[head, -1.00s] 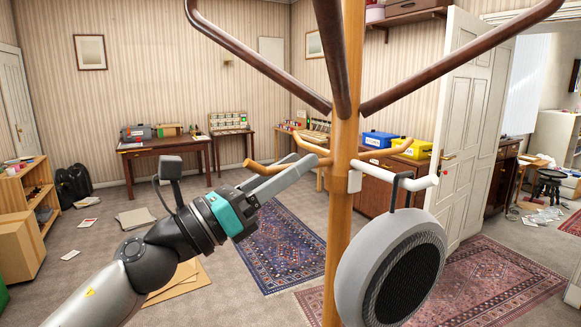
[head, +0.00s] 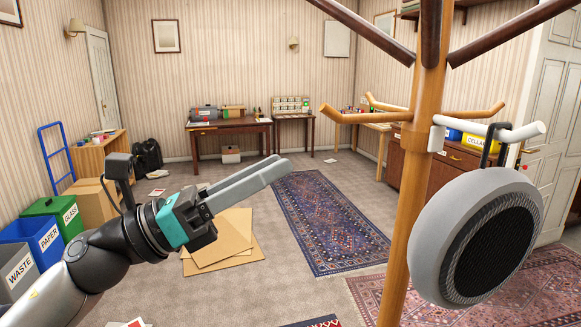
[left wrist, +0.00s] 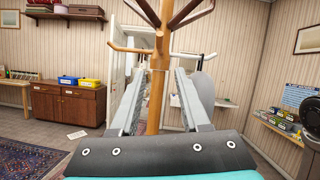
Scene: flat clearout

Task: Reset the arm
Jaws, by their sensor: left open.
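My left gripper (head: 262,178) is in the middle of the head view, its two grey fingers pointing right toward the wooden coat stand (head: 408,200). It is apart from the stand and holds nothing. In the left wrist view its fingers (left wrist: 162,95) stand apart, with the coat stand's post (left wrist: 158,75) showing beyond the gap between them. A round grey speaker (head: 490,235) hangs by its dark loop on a white peg (head: 520,132) of the stand, to the right of the gripper. My right gripper is not in view.
Waste, paper and glass bins (head: 40,232) stand at the left beside a blue hand truck (head: 55,160). Flattened cardboard (head: 215,250) lies on the floor below the gripper. A patterned rug (head: 325,222) lies behind the stand. Desks (head: 230,128) line the back wall.

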